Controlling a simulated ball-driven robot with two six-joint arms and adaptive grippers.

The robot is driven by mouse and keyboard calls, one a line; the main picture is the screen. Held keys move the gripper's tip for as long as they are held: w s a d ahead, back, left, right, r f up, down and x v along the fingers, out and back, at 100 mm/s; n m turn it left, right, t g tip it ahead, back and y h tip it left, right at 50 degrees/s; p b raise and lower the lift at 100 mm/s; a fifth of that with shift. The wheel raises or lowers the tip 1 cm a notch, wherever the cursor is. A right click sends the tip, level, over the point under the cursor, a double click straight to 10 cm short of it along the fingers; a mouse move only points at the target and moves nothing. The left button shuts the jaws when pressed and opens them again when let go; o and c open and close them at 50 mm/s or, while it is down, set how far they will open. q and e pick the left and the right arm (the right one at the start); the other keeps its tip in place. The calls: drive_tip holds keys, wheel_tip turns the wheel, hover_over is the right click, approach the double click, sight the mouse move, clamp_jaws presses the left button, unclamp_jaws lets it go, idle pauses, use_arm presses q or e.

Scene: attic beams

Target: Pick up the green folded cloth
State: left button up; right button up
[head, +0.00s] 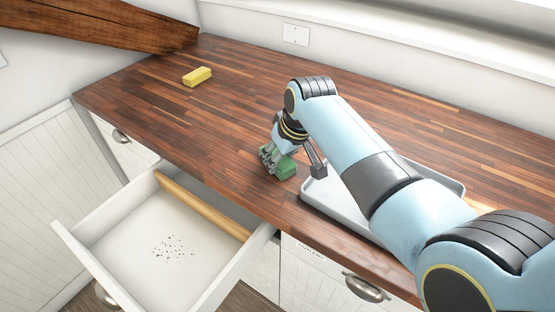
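The green folded cloth (287,169) lies on the wooden countertop near its front edge. My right gripper (294,166) reaches down over it from above. Its fingers are spread, one at the cloth's left side and one to its right. A gap shows between the cloth and the right finger. The left finger overlaps the cloth in the view, and I cannot tell whether it touches. Part of the cloth is hidden behind the gripper. My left gripper is not in view.
A grey tray (321,203) sits right of the cloth, partly under my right arm. A yellow block (197,76) lies at the back left of the counter (190,115). Below, an open white drawer (125,225) holds a wooden rod (203,206) and dark specks. A wooden beam (110,25) slants at upper left.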

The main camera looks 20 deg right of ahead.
drive_tip(key=c, duration=0.4)
drive_tip(key=shift+o, duration=0.2)
drive_tip(key=shift+r, duration=0.5)
wheel_tip(320, 180, up, 3)
drive_tip(key=shift+w+f, duration=0.1)
drive_tip(key=shift+f, duration=0.05)
drive_tip(key=s+d+r, duration=0.3)
drive_tip(key=s+r, duration=0.4)
drive_tip(key=s, duration=0.4)
drive_tip(key=shift+s+d+r+b, duration=0.2)
drive_tip(key=shift+d+b, duration=0.05)
drive_tip(key=shift+b, duration=0.15)
drive_tip(key=o, duration=0.6)
drive_tip(key=c, duration=0.5)
drive_tip(key=shift+c, duration=0.2)
